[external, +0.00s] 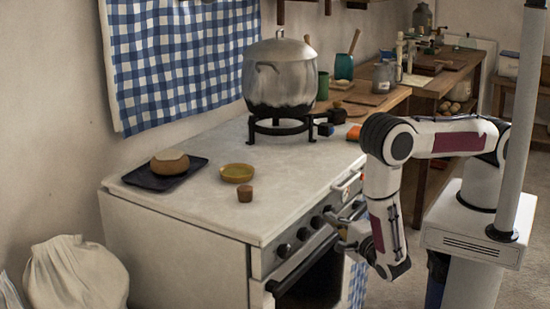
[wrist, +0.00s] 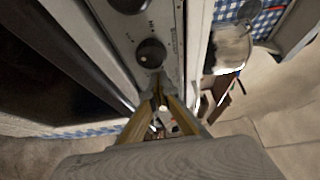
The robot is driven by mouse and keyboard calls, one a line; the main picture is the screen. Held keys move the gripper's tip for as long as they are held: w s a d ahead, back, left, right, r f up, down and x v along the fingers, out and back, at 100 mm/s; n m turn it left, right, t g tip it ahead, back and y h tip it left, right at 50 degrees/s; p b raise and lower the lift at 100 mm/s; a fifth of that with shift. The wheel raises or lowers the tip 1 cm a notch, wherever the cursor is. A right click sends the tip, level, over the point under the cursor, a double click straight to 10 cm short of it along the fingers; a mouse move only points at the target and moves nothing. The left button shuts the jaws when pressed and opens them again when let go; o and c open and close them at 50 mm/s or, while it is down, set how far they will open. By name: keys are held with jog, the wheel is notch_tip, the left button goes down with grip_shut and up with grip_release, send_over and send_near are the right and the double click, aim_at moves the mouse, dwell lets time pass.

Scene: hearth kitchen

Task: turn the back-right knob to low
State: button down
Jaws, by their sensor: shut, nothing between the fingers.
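The stove's front panel (external: 293,240) carries a row of dark round knobs, including one at the near end (external: 283,250) and one further along (external: 317,222). I cannot tell from the frames which one is the back-right knob. In the wrist view a dark knob (wrist: 151,53) with small printed marks around it sits just beyond my fingertips, and another knob (wrist: 128,4) is cut by the top edge. My gripper (wrist: 158,92) is shut and empty, its yellowish fingers meeting at the tips. It also shows beside the front panel in the external view (external: 343,238).
A large metal pot (external: 280,75) stands on a black burner stand (external: 280,127). A wooden bench (external: 450,75) stands behind.

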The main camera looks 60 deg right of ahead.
jog(key=shift+f, duration=0.5)
jog(key=shift+a, duration=0.4)
jog(key=shift+s, duration=0.15)
dwell(0.4)
jog(key=s, duration=0.5)
jog(key=shift+s, duration=0.35)
dwell(0.4)
